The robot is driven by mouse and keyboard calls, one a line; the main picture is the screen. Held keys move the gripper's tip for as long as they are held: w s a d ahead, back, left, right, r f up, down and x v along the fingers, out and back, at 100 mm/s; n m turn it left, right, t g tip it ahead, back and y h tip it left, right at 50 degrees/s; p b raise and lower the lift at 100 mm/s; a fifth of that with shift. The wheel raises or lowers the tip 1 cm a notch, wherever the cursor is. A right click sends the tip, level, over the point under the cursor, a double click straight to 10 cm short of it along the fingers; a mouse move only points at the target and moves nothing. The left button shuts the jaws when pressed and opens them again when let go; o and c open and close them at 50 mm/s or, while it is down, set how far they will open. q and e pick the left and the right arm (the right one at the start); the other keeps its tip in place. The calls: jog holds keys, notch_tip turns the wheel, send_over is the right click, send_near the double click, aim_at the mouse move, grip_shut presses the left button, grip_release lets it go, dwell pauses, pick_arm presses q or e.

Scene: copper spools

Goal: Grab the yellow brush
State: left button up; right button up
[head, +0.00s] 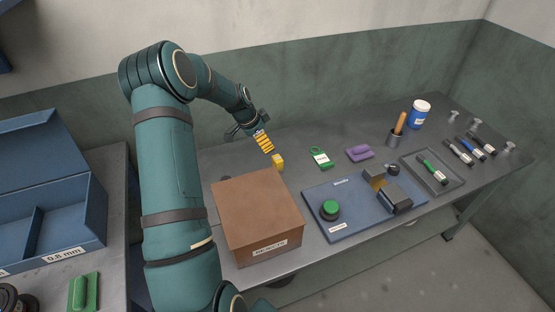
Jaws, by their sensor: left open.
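A small yellow block-like thing (278,161), which looks like the yellow brush, is on the grey workbench just behind the brown box. My left gripper (252,133) is above the bench behind the box, up and to the left of the yellow thing. Its dark fingers are spread open. A yellow piece with dark stripes (264,142) shows at the gripper's end; I cannot tell whether it belongs to the gripper or the brush. I cannot tell whether the gripper touches the brush. My right gripper is not in view.
The brown box (257,208) stands close in front of the yellow thing. A blue bin (85,215) is at left.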

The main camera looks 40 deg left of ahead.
aim_at(276, 159)
pick_arm(q)
jog(key=x, duration=0.8)
jog(key=shift+d+f+b, duration=0.15)
jog(key=shift+b, duration=0.2)
jog(key=shift+x, duration=2.7)
jog(key=c, duration=1.3)
